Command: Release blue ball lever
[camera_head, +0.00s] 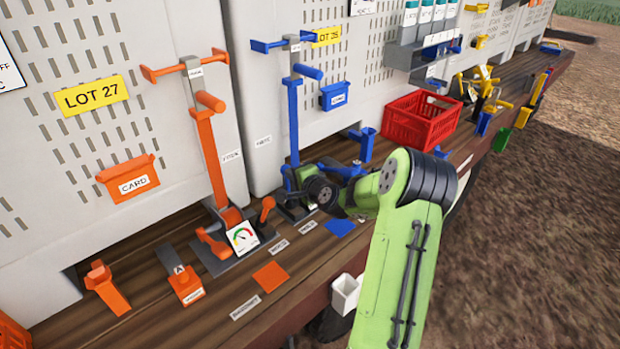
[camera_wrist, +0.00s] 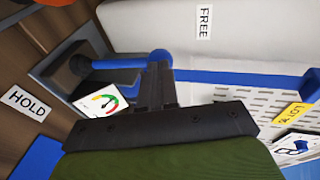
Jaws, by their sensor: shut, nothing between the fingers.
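The blue ball (camera_wrist: 160,58) of the lever shows in the wrist view at the end of a blue rod (camera_wrist: 120,63), which runs left to a dark pivot (camera_wrist: 78,66). My gripper (camera_wrist: 156,76) is shut and empty, its dark fingertips right at the ball. Whether they touch it I cannot tell. A FREE label (camera_wrist: 204,22) is on the pale wall and a HOLD label (camera_wrist: 28,103) on the wooden deck. A gauge (camera_wrist: 102,102) sits below the rod, partly hidden by my gripper. In the head view my arm hides most of the blue lever's base.
A tall blue post (camera_head: 293,120) with crossbars rises behind my wrist. An orange station (camera_head: 210,150) with its own ball lever (camera_head: 267,205) stands to the left. A red crate (camera_head: 420,120) sits behind my arm. The deck's front edge is close below my arm.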

